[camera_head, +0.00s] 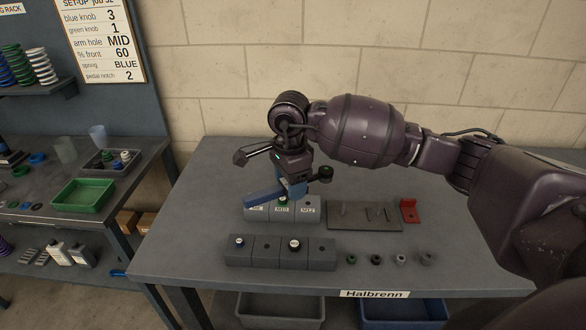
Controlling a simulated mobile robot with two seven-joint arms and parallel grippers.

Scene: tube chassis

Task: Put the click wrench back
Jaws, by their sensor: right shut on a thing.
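My right gripper (293,188) is shut on the click wrench, whose blue handle (263,196) sticks out to the lower left. My left gripper is not in view.
A row of dark grey blocks (265,252) with two small knobs stands near the table's front. Several small round parts (376,260) lie to its right. The table's left side (185,235) is clear. A side bench with a green tray (84,195) stands at left.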

